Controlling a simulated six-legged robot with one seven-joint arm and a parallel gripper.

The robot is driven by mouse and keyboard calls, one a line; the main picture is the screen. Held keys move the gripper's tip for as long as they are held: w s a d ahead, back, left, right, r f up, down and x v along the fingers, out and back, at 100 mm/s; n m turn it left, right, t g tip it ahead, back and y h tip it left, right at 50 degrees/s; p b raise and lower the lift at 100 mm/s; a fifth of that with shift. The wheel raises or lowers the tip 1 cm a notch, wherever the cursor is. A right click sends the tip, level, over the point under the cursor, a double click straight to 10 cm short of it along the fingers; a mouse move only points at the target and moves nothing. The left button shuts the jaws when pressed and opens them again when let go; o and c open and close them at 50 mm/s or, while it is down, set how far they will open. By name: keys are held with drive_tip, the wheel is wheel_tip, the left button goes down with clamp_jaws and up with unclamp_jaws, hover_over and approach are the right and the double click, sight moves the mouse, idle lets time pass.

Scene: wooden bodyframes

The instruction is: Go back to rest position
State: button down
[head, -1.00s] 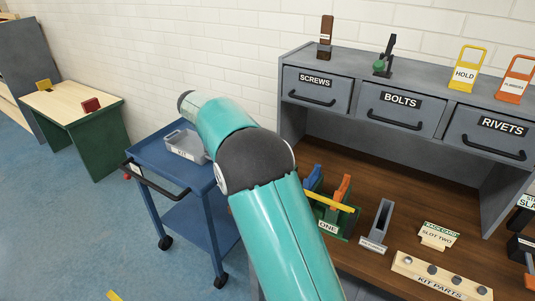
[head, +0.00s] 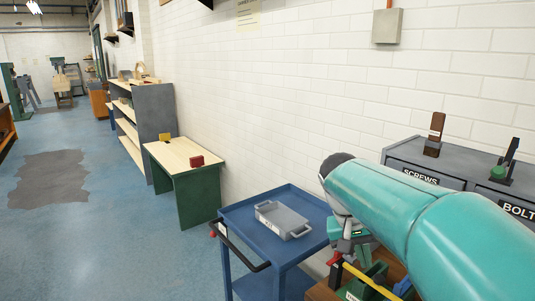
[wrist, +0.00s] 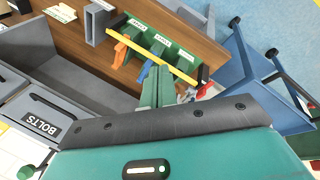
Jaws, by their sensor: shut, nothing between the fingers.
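My gripper (head: 349,243) shows at the end of my teal arm in the head view, partly hidden by the arm. It is above the workbench's left end, beside the blue cart. In the wrist view the green fingers (wrist: 159,88) are together with nothing held. They point toward the green caddy (wrist: 160,48) with a yellow handle bar, which holds orange and blue tools. The caddy's edge and yellow bar (head: 368,281) show low in the head view. I cannot tell how far the fingers are from the caddy.
A blue cart (head: 238,213) carries a grey tray (head: 283,220). A green-legged table (head: 185,157) and a grey shelf unit (head: 155,115) stand along the wall. Drawers marked SCREWS and BOLTS (head: 418,176) are at right. The blue floor at left is open.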

drive_tip(key=s+a+f+n+t+y, duration=0.1)
drive_tip(key=s+a+f+t+y, duration=0.1)
drive_tip(key=s, duration=0.6)
drive_tip(key=s+a+f+n+t+y, duration=0.1)
drive_tip(key=s+a+f+t+y, duration=0.1)
drive_tip(key=s, duration=0.7)
drive_tip(key=shift+a+f+t, duration=0.15)
drive_tip(key=shift+a+t, duration=0.2)
drive_tip(key=shift+t, duration=0.35)
